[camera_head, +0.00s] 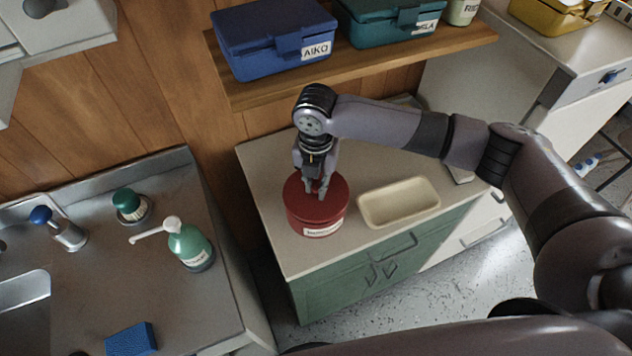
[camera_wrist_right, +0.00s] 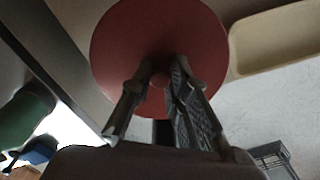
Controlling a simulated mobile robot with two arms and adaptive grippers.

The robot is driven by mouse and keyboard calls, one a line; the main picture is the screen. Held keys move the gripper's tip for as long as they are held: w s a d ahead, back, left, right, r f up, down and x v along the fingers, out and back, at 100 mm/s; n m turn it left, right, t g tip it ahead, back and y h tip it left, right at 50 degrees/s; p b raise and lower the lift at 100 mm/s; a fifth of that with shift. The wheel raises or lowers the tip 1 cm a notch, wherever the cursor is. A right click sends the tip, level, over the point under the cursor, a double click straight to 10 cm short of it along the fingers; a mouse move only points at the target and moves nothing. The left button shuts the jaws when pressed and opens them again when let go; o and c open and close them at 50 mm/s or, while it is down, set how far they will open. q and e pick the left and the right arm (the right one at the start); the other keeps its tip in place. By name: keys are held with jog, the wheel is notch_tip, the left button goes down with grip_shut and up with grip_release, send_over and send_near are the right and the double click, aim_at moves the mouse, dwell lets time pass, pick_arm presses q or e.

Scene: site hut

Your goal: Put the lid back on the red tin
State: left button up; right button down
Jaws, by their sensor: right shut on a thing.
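The red tin (camera_head: 300,224) stands on the pale top of a green cabinet, with a whitish label on its front. The round red lid (camera_head: 295,196) is at the tin's mouth, roughly level; I cannot tell whether it is fully seated or slightly above the rim. My right gripper (camera_head: 321,190) points down over the lid, shut on its small knob. In the right wrist view the lid (camera_wrist_right: 125,45) is a red disc, with the knob (camera_wrist_right: 160,79) between the fingertips; the tin is hidden behind it. My left gripper is not in view.
A cream tray (camera_head: 433,207) sits right of the tin. Blue (camera_head: 260,60) and teal (camera_head: 375,38) lunch boxes stand on the wooden shelf (camera_head: 228,92) above. At left, the sink counter (camera_head: 110,275) holds a green pump bottle (camera_head: 190,247), brush and blue sponge (camera_head: 131,340).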

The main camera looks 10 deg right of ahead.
jog(key=shift+p, duration=0.35)
jog(key=shift+f, duration=0.15)
dwell(1.1)
jog(key=shift+p, duration=0.65)
dwell(0.4)
jog(key=c, duration=1.5)
grip_release()
jog(key=shift+o, duration=0.8)
jog(key=o, duration=0.4)
jog(key=shift+c, duration=0.2)
